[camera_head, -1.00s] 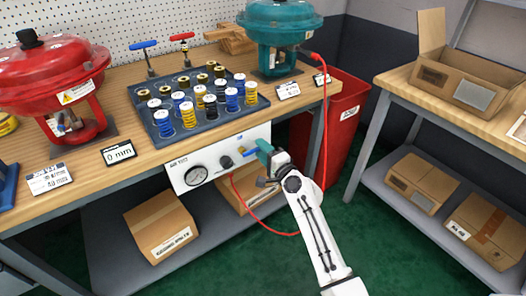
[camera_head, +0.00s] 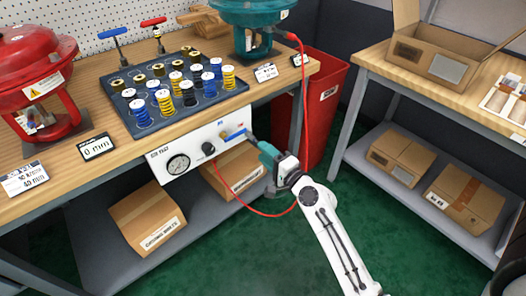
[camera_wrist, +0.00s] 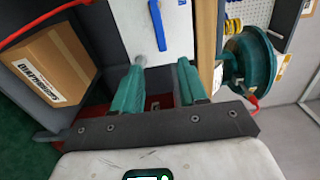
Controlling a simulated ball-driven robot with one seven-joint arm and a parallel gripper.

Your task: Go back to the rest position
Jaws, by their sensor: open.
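My gripper (camera_head: 256,146) has teal fingers and is in front of the white pressure panel (camera_head: 186,151) under the bench's front edge. It also shows in the wrist view (camera_wrist: 160,70), its two fingers apart with nothing held between them. A blue lever (camera_head: 235,134) is on the panel's right part, close to the fingertips. In the wrist view the blue lever (camera_wrist: 156,28) lies just beyond the fingertips, and I see no contact. My white arm (camera_head: 335,240) reaches up from the lower right.
A red hose (camera_head: 304,100) hangs beside my gripper and loops below it. The workbench (camera_head: 225,112) holds a spring tray (camera_head: 205,101) and red and teal actuators (camera_head: 255,14). A red bin (camera_head: 328,100) and a second bench (camera_head: 420,75) stand right. Green floor (camera_head: 240,250) is open below.

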